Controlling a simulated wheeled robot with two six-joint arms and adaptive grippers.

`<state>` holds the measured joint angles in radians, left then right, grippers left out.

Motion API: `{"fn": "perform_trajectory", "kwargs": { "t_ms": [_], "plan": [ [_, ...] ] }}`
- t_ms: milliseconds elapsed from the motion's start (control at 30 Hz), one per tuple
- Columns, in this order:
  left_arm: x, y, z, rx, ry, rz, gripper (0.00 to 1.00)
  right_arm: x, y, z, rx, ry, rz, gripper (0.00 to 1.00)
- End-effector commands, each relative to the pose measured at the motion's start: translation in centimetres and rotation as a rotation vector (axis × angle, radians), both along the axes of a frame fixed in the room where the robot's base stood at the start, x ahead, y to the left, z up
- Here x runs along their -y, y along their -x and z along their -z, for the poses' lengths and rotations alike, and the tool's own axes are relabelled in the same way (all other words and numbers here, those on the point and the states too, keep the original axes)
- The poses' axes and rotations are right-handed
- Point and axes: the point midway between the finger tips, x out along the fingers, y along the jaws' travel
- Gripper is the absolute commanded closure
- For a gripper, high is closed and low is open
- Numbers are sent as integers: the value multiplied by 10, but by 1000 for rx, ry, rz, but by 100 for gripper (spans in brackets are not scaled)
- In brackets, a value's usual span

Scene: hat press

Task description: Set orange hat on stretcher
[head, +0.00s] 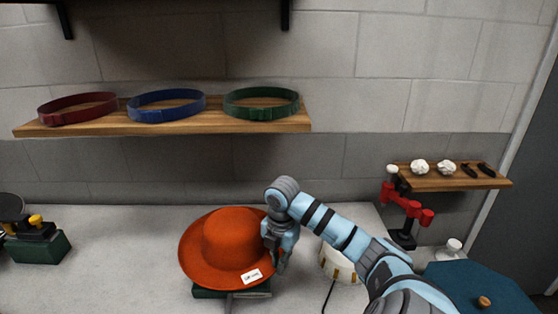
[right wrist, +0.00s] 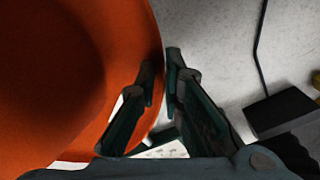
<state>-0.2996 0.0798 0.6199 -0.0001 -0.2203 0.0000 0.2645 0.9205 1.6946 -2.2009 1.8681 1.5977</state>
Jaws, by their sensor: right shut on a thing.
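The orange hat (head: 228,236) has a wide brim and a white tag near its front edge. It sits crown up over a dark green base with a metal handle (head: 235,294), which looks like the stretcher; the hat hides most of it. I cannot tell whether the hat is fully seated. My right gripper (head: 280,262) is shut on the right side of the hat's brim. In the right wrist view the fingers (right wrist: 164,65) stand on either side of the brim edge, beside the orange hat (right wrist: 60,80). My left gripper is not in view.
A cream round object (head: 338,264) stands behind my right arm. A green-based device (head: 38,246) is at far left. A wall shelf (head: 200,122) holds red, blue and green bands. A red-armed stand (head: 405,205) and dark blue surface (head: 480,285) are at right. The left-middle counter is clear.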

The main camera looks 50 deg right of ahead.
Motion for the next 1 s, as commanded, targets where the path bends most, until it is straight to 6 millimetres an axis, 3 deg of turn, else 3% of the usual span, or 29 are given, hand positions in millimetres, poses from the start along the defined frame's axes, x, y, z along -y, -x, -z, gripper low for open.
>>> {"fn": "perform_trajectory", "kwargs": {
  "t_ms": [200,233,367,867,1000],
  "plan": [
    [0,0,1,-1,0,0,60,0,0,1,0,0,0,100],
    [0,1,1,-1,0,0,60,0,0,1,0,0,0,89],
    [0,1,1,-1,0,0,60,0,0,1,0,0,0,68],
    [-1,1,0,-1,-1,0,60,0,0,1,0,0,0,68],
    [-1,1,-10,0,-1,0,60,0,0,-12,1,0,0,68]
  ]
}}
